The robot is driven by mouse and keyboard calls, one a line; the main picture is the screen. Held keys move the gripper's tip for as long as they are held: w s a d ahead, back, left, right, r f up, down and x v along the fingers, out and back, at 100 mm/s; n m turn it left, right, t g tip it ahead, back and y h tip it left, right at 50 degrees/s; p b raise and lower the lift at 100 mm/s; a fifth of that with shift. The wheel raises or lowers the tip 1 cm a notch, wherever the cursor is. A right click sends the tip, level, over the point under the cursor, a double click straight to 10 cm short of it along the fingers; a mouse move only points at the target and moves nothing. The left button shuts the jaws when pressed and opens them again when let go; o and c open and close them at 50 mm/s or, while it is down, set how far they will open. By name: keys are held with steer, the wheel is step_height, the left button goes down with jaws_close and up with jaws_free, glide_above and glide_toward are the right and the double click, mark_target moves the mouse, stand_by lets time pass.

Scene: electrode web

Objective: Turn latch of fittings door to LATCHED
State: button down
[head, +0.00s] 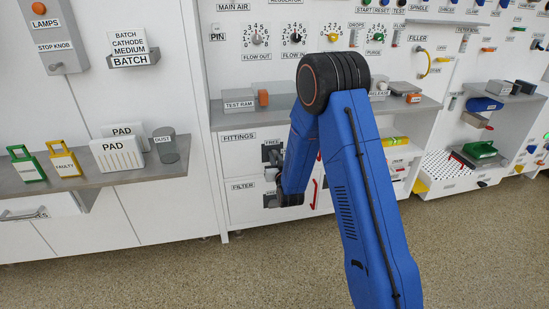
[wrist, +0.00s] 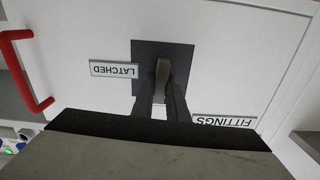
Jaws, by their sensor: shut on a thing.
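The white fittings door (wrist: 80,35) fills much of the wrist view, which shows it upside down. Its FITTINGS label (wrist: 224,122) is at lower right. A dark latch plate (wrist: 185,50) carries a grey latch handle (wrist: 162,72). The LATCHED label (wrist: 114,69) is left of the plate. My gripper (wrist: 162,92) is shut on the handle, one dark finger on each side. The handle stands roughly up-down in this view, not toward LATCHED. In the head view the FITTINGS label (head: 238,137) and FREE label (head: 272,143) show; my arm hides most of the latch.
A red door handle (wrist: 28,75) stands out at the left of the wrist view. Below the fittings door in the head view is a FILTER label (head: 243,185). A grey shelf with the TEST RAM block (head: 240,105) is above the door. The floor in front is clear.

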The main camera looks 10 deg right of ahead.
steer(key=m, duration=0.4)
steer(key=shift+d, duration=0.15)
steer(key=m, duration=0.4)
steer(key=shift+d+f, duration=0.1)
steer(key=m, duration=0.5)
steer(key=shift+f, duration=0.15)
steer(key=shift+d+f+m, duration=0.1)
steer(key=shift+m, duration=2)
steer(key=c, duration=1.7)
jaws_free()
steer(key=shift+c, duration=0.2)
steer(key=shift+s, duration=0.1)
